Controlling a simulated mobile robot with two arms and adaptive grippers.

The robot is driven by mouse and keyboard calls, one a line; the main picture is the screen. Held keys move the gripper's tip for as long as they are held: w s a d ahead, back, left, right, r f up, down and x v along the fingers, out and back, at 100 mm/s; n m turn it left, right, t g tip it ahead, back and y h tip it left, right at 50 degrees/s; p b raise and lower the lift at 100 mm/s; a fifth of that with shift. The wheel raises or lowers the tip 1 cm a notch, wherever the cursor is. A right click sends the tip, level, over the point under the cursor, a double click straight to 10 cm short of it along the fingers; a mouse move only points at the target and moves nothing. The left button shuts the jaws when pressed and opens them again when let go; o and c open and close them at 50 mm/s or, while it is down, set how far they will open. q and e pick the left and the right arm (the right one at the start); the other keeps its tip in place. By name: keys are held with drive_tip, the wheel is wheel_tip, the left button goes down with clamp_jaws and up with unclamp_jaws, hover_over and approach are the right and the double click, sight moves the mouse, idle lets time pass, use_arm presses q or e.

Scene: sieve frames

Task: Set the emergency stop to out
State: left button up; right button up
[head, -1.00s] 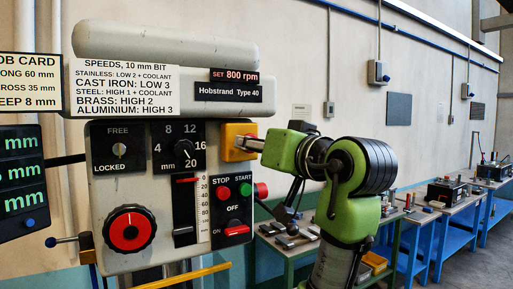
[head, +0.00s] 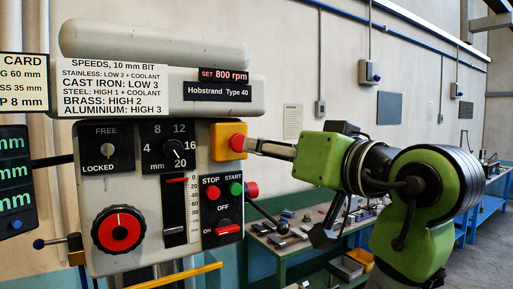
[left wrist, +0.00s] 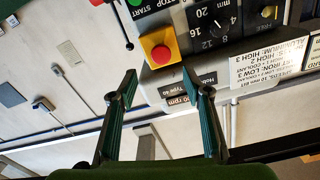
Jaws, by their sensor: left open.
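The emergency stop is a red mushroom button (head: 237,142) on a yellow box (head: 221,141) at the right side of the drill's grey head. I cannot tell whether it is pressed in or out. It also shows in the left wrist view as a red button (left wrist: 160,53), between and beyond the fingertips. My left gripper (head: 250,146) is just to the right of the button in the head view. Its fingers are apart and empty in the left wrist view (left wrist: 160,75), with a gap to the button. My right gripper is not in view.
Beside the button are the speed dial (head: 174,150), the stop and start panel (head: 222,210) and a red knob (head: 251,190) on the side. A bench (head: 290,245) with small parts stands behind my arm.

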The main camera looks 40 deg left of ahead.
use_arm(q)
drive_tip(key=shift+v, duration=1.1)
